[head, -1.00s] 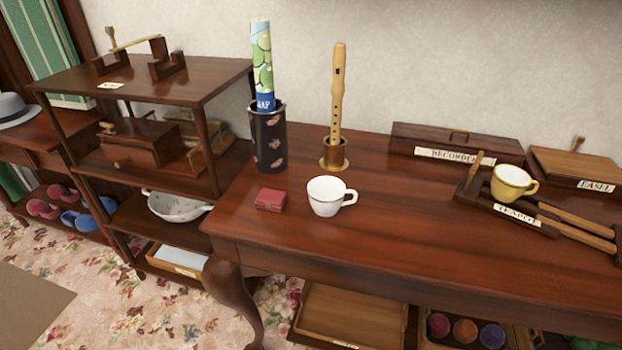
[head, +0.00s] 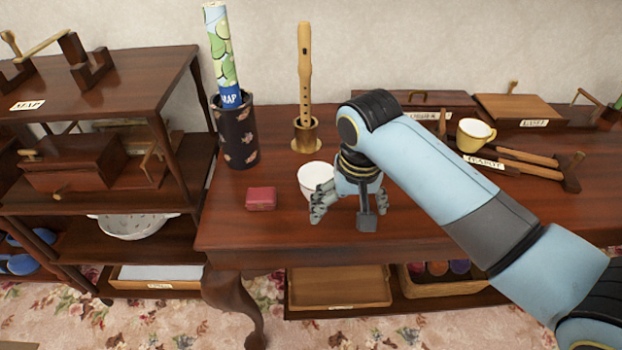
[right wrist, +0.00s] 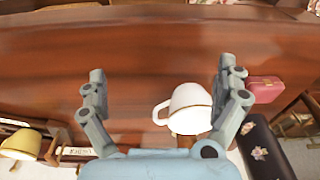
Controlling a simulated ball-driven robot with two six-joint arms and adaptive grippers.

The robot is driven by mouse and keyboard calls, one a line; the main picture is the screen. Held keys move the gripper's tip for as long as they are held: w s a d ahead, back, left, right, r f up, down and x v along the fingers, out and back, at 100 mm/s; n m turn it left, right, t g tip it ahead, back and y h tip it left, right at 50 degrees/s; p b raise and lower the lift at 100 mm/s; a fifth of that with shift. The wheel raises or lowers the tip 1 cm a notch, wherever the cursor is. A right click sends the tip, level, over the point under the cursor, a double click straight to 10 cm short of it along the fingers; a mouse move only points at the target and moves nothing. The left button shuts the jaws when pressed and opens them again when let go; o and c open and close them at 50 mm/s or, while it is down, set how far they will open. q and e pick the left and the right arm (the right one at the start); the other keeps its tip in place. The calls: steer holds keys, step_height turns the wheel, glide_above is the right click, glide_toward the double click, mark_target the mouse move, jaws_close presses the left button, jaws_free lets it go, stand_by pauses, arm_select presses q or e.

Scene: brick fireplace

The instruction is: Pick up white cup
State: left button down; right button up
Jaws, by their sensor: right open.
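I cannot tell whether a finger touches the cup. My left gripper is not in view.
A small red box (head: 261,198) lies left of the cup. Behind stand a dark cylinder (head: 238,140) with a rolled map and a recorder (head: 305,75) in a brass holder. A yellow cup (head: 474,136) and wooden tools are at the right.

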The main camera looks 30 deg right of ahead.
steer(key=w+r+m, duration=0.2)
steer(key=w+r, duration=0.1)
steer(key=w, duration=0.1)
steer(key=w+r+m+g, duration=0.1)
steer(key=w+r+m, duration=0.1)
steer(key=w+r, duration=0.1)
steer(key=w+r+m+p, duration=0.1)
steer(key=w+r, duration=0.2)
steer(key=w, duration=0.1)
steer(key=shift+w+d+r+m+y, duration=0.15)
steer(key=shift+w+d+m+y, duration=0.15)
steer(key=shift+m, duration=0.1)
steer(key=shift+w, duration=0.1)
glide_above(318, 175)
steer(key=f, duration=0.3)
steer(key=w+f, duration=0.1)
steer(key=f, duration=0.1)
steer(key=shift+b, duration=0.3)
steer(key=f, duration=0.2)
steer(key=s+f, duration=0.1)
steer(key=f, duration=0.1)
steer(key=shift+f, duration=0.65)
